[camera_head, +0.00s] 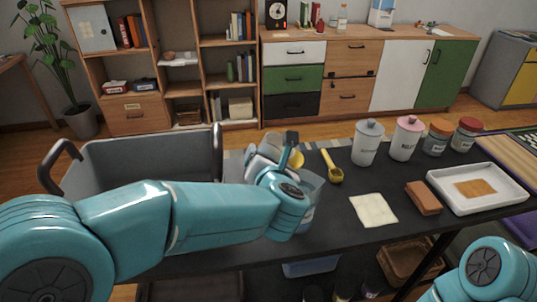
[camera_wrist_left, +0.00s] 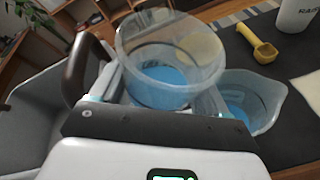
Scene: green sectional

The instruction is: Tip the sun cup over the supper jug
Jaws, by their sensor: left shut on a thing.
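The sun cup (camera_wrist_left: 165,85) is clear, with blue in its lower part and a yellow patch on its far wall. My left gripper (camera_wrist_left: 158,105) is shut on it. In the head view the cup (camera_head: 262,158) shows only partly behind my left gripper (camera_head: 283,160). A clear jug (camera_wrist_left: 265,90), which I take as the supper jug, stands on the table just right of the cup, with blue low inside. In the head view my left wrist mostly hides the jug (camera_head: 306,215). I cannot tell how far the cup is tilted. My right gripper is out of view.
A grey bin (camera_head: 105,160) with dark handles stands left of the dark table (camera_head: 330,230). A yellow scoop (camera_head: 333,172), cream cloth (camera_head: 373,210), brown block (camera_head: 423,197) and white tray (camera_head: 440,187) lie to the right. Lidded canisters (camera_head: 367,145) and jars (camera_head: 437,138) stand at the back.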

